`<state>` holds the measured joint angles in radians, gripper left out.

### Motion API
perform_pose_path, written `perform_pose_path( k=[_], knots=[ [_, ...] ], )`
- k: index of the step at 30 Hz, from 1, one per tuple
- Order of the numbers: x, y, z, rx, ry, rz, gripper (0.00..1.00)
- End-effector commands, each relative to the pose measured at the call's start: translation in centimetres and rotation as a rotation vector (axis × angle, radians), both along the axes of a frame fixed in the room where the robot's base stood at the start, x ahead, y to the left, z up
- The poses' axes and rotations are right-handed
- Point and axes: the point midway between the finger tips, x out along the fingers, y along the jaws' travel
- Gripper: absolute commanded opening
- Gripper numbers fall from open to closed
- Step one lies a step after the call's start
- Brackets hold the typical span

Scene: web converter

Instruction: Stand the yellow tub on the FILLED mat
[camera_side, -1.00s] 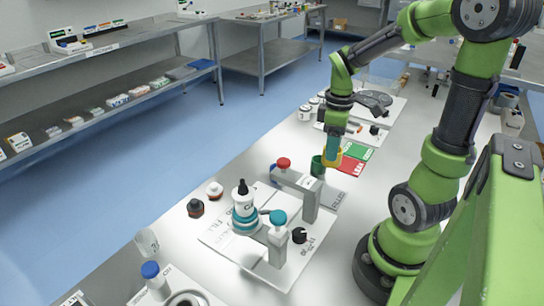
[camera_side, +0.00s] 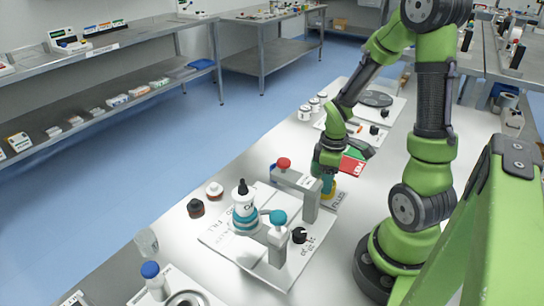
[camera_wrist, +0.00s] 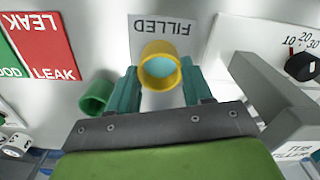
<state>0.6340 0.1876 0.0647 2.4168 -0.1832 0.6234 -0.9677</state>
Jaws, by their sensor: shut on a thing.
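The yellow tub (camera_wrist: 160,70) is upright between the teal fingers of my gripper (camera_wrist: 160,84), which is shut on it. Its inside looks light blue. In the side view the tub (camera_side: 329,192) shows low under my gripper (camera_side: 327,180), at the FILLED mat (camera_side: 340,200). In the wrist view the tub overlaps the near part of the grey FILLED mat (camera_wrist: 142,22). I cannot tell whether its base touches the mat.
A green tub (camera_wrist: 96,94) stands just left of my fingers in the wrist view. A red LEAK mat (camera_wrist: 52,40) lies further left. The grey filling-machine post (camera_side: 310,203) is close beside my gripper, on a white board (camera_side: 235,250) with a bottle.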

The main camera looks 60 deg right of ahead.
Motion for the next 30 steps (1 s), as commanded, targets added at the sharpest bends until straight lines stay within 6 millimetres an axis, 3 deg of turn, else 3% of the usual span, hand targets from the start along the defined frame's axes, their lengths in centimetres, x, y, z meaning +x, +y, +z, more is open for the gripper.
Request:
perform_pose_path(
  k=[5,6,11,22,30],
  knots=[
    [0.0,0.0,-0.3,0.001,0.001,0.001,0.2],
    [0.0,0.0,-0.3,0.001,0.0,0.0,0.53],
    [0.0,0.0,-0.2,0.0,0.0,0.001,0.76],
    [0.1,-0.1,0.5,-0.003,-0.002,0.001,0.76],
    [0.2,-0.1,5.6,-0.006,-0.008,0.002,0.76]
  ],
)
